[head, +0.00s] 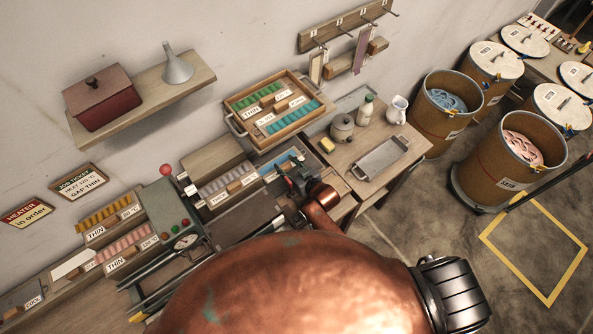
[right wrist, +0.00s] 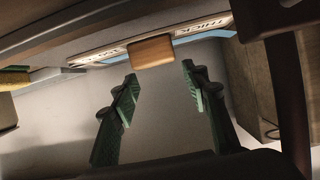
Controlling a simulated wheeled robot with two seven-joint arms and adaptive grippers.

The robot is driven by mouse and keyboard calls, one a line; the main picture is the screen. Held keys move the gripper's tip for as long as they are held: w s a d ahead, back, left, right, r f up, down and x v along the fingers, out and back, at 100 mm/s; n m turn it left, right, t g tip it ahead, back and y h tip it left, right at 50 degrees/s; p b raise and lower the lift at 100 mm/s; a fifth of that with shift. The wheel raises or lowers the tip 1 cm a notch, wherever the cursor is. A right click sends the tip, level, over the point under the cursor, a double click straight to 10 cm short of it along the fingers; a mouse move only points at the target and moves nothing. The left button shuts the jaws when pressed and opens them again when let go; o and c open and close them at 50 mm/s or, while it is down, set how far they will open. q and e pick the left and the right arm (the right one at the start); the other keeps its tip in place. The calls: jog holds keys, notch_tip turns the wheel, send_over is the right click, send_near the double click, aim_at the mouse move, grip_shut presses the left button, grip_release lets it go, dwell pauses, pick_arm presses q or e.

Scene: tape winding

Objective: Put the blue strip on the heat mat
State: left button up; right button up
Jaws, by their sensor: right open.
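Blue strips lie in a small tray (head: 281,169) on the middle bench in the head view, partly hidden by my right gripper. My right gripper (head: 298,184) is at this tray's front edge. In the right wrist view my right gripper (right wrist: 160,78) is open, with nothing between its green fingers. A wooden block (right wrist: 150,51) and a pale label (right wrist: 202,27) with a blue edge lie beyond the fingertips. I cannot pick out the heat mat for certain; my copper arm covers much of the foreground. My left gripper is not in view.
A tray of grey strips (head: 226,186) stands left of the blue ones. A wooden tray of green and teal strips (head: 237,103) is behind. A gauge (head: 186,241) with buttons is left.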

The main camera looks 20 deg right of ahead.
jog(key=v, duration=1)
jog(key=shift+s+d+r, duration=0.15)
jog(key=shift+s+r, duration=0.05)
jog(key=shift+r, duration=0.15)
